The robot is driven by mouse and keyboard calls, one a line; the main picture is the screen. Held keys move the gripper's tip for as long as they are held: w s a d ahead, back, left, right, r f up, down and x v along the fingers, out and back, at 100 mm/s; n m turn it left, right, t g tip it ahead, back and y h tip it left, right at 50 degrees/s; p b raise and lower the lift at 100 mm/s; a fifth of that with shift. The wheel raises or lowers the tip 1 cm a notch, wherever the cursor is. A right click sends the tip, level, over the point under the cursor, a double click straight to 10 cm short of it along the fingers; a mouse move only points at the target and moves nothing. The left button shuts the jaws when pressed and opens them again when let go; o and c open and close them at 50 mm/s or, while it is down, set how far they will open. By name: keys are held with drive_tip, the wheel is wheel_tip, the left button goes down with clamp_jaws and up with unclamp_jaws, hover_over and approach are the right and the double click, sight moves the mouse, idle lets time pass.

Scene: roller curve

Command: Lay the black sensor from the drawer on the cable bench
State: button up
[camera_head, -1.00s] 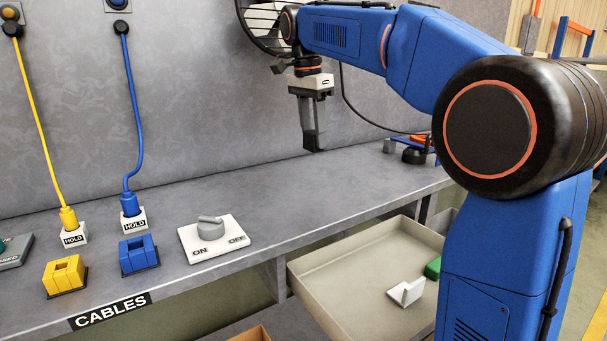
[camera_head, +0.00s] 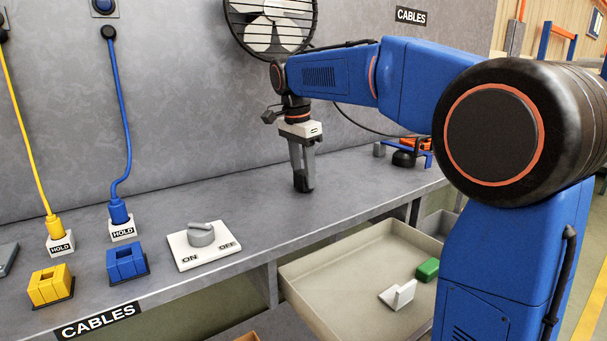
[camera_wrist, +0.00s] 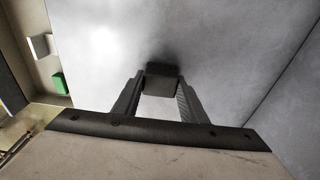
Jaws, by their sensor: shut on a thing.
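My gripper (camera_head: 304,188) points down over the grey bench (camera_head: 250,205), at or just above its top. In the wrist view my gripper (camera_wrist: 161,85) is shut on a small dark block, the black sensor (camera_wrist: 162,69). A dark shadow lies close beside the sensor on the bench, and I cannot tell whether the sensor touches the top. In the head view the sensor is hard to tell from the dark fingertips. The open drawer (camera_head: 312,290) is below the bench front and holds a white bracket (camera_head: 398,294) and a green block (camera_head: 427,269).
A white ON/OFF switch plate (camera_head: 203,246), a blue holder (camera_head: 127,260) and a yellow holder (camera_head: 50,286) stand to the left, by a CABLES label (camera_head: 97,321). A fan (camera_head: 272,22) hangs behind. Bench room around my gripper is clear.

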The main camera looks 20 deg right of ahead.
sight(299, 174)
drive_tip(key=o, duration=1.1)
drive_tip(key=shift+f, duration=0.1)
drive_tip(key=shift+c, duration=0.2)
wheel_tip(299, 174, up, 12)
drive_tip(key=a, duration=0.1)
drive_tip(key=shift+s+a, duration=0.2)
